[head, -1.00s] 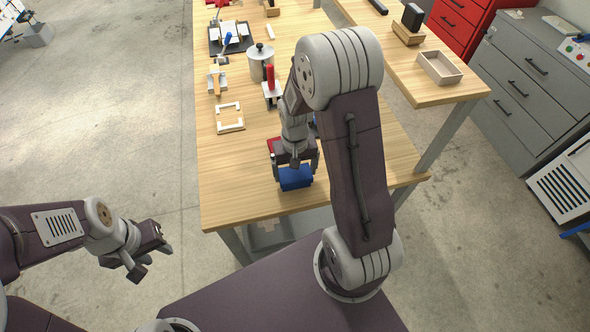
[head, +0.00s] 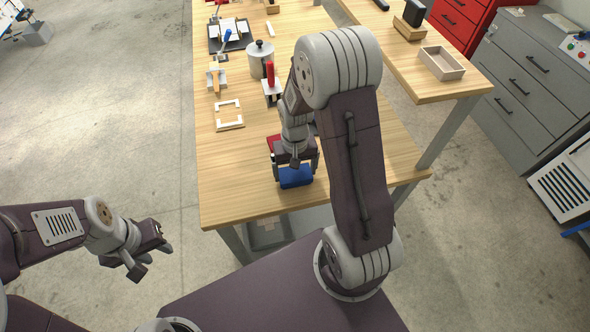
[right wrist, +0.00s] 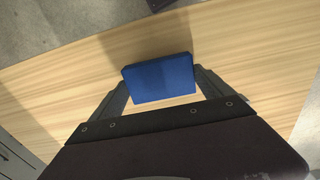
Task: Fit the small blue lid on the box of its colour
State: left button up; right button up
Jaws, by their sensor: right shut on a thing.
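The small blue lid (head: 295,177) is between the fingers of my right gripper (head: 296,168), near the front edge of the table. In the right wrist view the blue lid (right wrist: 160,79) spans the gap between both fingertips, and the gripper is shut on it. Whether the lid hangs above the table or touches it I cannot tell. No blue box is clearly visible; my right arm hides part of the table. My left gripper (head: 152,258) is open and empty, off to the left over the floor.
A red object (head: 273,142) lies just behind my right gripper, partly hidden. A pale square frame (head: 229,115), a red-handled tool (head: 271,80) and a metal pot (head: 260,58) stand farther back. The table's (head: 235,190) front left is clear. A side table holds an open box (head: 441,63).

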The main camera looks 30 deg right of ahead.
jog(key=shift+f, duration=0.1)
dwell(0.3)
jog(key=o, duration=1.1)
jog(key=shift+c, duration=0.2)
notch_tip(320, 180, up, 9)
jog(key=s+a+f+n+t, duration=0.1)
jog(key=s+a+n, duration=0.1)
jog(key=s+a, duration=0.3)
jog(key=s, duration=0.3)
jog(key=shift+s+f+n, duration=0.15)
jog(key=shift+f+n, duration=0.15)
jog(key=shift+n, duration=0.1)
